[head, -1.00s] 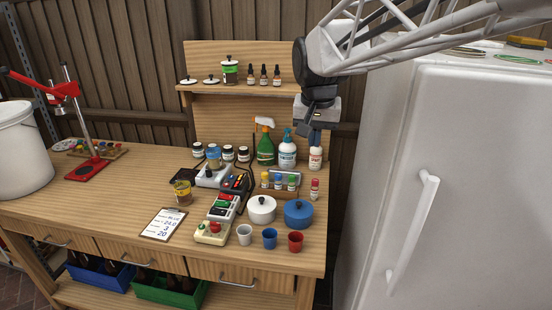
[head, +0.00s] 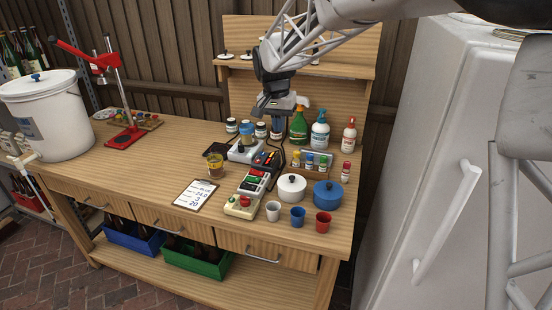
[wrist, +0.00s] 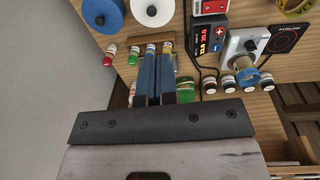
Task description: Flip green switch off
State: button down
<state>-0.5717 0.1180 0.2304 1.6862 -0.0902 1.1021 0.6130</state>
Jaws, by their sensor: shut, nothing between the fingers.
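A white switch box (head: 246,190) with coloured rocker switches, one of them a green switch (head: 253,180), lies on the workbench, right of the clipboard. Whether the green switch is on or off is too small to tell. In the wrist view only the end of a box with a red switch (wrist: 213,7) shows at the top edge; the green one is out of frame. My gripper (head: 277,128) is over the back of the bench, behind the switch box and well apart from it. Its blue fingers (wrist: 153,62) are together and empty.
White pot (head: 291,188), blue pot (head: 328,194) and small cups (head: 298,217) stand right of the switch box. The clipboard (head: 195,196) lies to the left.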

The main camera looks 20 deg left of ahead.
send_over(253, 179)
notch_tip(253, 179, down, 7)
jog(key=shift+a+g+h, duration=0.3)
jog(key=shift+a, duration=0.1)
jog(key=shift+f, duration=0.1)
jog(key=f, duration=0.4)
jog(key=d+f, duration=0.1)
jog(key=f, duration=0.8)
jog(key=shift+d+f, duration=0.4)
jog(key=shift+f, duration=0.1)
jog(key=shift+f, duration=0.15)
jog(key=shift+a, duration=0.1)
jog(key=shift+a+r, duration=0.25)
jog(key=shift+a, duration=0.3)
